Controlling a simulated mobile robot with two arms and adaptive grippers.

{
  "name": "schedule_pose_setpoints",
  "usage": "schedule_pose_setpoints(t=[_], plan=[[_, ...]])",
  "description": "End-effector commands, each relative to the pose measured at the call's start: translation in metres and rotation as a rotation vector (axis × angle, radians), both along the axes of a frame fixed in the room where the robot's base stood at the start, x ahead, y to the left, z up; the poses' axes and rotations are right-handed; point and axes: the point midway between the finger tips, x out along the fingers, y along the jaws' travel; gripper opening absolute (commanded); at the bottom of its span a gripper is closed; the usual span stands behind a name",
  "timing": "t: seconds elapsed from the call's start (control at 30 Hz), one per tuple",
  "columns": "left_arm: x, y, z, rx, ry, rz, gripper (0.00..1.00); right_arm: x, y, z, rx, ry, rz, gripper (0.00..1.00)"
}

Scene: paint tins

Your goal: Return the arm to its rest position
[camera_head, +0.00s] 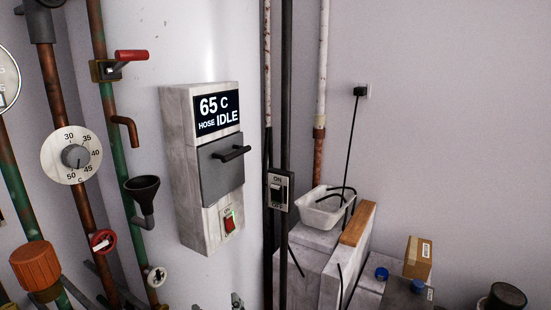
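Neither of my grippers can be made out in the head view, and no arm is clearly seen. A grey control box (205,215) hangs on the white wall or tank. Its display (217,112) reads "65 C" and "HOSE IDLE". A dark handle (232,153) sticks out of its grey front panel. A red rocker switch (229,224) sits low on the box. Small grey metal shapes (237,301) are cut off at the bottom edge; I cannot tell what they are.
Pipes with a red-handled valve (131,55), a temperature dial (72,155), a funnel (143,188) and an orange knob (36,266) line the left. An ON/OFF switch (278,190) stands mid-right. A white basin (322,211) and cardboard box (418,258) are at right.

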Motion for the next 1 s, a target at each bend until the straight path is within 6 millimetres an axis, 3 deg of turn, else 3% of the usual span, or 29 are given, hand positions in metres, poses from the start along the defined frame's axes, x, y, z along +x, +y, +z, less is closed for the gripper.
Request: schedule_pose_setpoints(t=[0.1,0.23,0.33,0.47,0.57,0.7,1.0], plan=[[-0.018,-0.037,0.008,0.05,0.022,-0.213,0.77,-0.001,-0.001,0.0,-0.002,0.003,-0.001,0.62],[-0.045,-0.07,0.002,0.12,0.104,-0.417,0.77,-0.003,-0.001,0.0,-0.002,0.004,-0.002,0.62],[-0.07,-0.087,-0.012,0.184,0.208,-0.543,0.77,-0.003,-0.001,0.0,-0.002,0.005,-0.003,0.62],[-0.109,-0.091,-0.041,0.267,0.395,-0.66,0.77,-0.003,-0.001,0.0,-0.002,0.005,-0.003,0.62],[-0.142,-0.081,-0.066,0.323,0.57,-0.706,0.77,-0.003,-0.001,0.0,-0.002,0.005,-0.003,0.62],[-0.191,-0.048,-0.097,0.385,0.838,-0.7,0.77,-0.003,-0.001,0.0,-0.002,0.004,-0.003,0.62],[-0.27,0.023,-0.122,0.418,1.237,-0.561,0.77,-0.003,-0.001,0.0,-0.001,0.004,-0.002,0.62]])
